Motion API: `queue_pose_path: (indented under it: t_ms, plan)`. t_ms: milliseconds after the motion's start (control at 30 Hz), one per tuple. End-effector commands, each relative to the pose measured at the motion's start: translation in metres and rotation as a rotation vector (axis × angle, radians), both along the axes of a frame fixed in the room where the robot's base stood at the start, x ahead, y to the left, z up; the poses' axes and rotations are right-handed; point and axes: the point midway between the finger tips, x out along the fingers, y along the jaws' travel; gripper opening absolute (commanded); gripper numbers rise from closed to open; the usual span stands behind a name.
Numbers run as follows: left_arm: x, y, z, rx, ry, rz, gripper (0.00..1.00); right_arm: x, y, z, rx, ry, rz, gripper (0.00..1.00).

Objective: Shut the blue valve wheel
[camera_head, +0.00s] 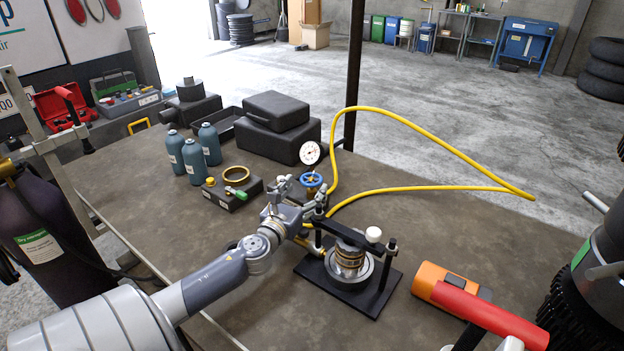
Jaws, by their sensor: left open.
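The blue valve wheel (311,179) sits on a small brass-coloured valve near the middle of the table, just below a round white-faced gauge (310,153). My left gripper (299,192) is open beside the wheel, on its near side. Its fingers partly overlap the valve below the wheel. I cannot tell whether a finger touches the wheel. My right gripper is not in view.
A black press frame (346,262) with a metal gear part stands just right of my left gripper. A yellow hose (430,140) loops behind the valve. Blue-grey bottles (194,160), black cases (276,112) and an orange-and-red tool (445,287) occupy the table.

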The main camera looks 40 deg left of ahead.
Motion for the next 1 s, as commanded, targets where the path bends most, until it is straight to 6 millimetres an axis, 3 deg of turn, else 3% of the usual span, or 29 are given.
queue_pose_path:
  t_ms: [333, 800, 1000]
  plan:
    - [0.038, 0.012, 0.0, -0.001, 0.0, 0.001, 0.73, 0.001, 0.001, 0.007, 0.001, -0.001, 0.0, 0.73]
    - [0.046, 0.014, -0.001, 0.0, 0.001, -0.001, 0.73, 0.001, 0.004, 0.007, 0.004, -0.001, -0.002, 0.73]
    - [0.046, 0.014, -0.001, 0.0, 0.001, -0.001, 0.28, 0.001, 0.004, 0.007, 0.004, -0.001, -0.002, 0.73]
